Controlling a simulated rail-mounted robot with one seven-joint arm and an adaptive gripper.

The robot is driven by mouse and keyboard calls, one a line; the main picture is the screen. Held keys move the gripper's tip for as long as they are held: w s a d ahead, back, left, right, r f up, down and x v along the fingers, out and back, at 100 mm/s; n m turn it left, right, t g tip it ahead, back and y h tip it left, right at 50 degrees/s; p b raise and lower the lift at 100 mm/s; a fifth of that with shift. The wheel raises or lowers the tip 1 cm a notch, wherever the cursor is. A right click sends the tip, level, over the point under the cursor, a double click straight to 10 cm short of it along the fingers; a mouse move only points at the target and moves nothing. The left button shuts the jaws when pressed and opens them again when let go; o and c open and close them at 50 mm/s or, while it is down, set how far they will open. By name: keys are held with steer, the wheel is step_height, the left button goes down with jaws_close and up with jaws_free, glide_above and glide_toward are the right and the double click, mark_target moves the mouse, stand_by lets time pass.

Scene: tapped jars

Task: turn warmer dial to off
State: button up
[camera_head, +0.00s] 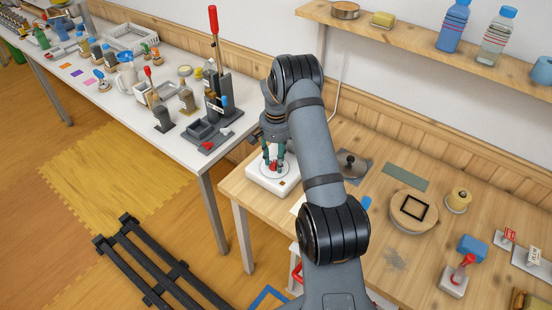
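A white, box-like warmer (258,186) stands at the left end of the wooden table. A round pale plate lies on its top, and a small orange-brown mark (283,184) shows on its front right part. My gripper (272,164) points down over the plate, its dark green fingers low on either side of a small red thing (273,168). Whether this red thing is the dial, and whether the fingers touch it, I cannot tell. The dial's setting is too small to read. My arm hides the area right behind the warmer.
A white table (180,145) with a tall red-handled press (217,90) is at the left. A shelf (400,38) runs along the wall above.

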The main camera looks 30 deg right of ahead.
steer(key=c, duration=0.3)
jaws_close()
stand_by(0.3)
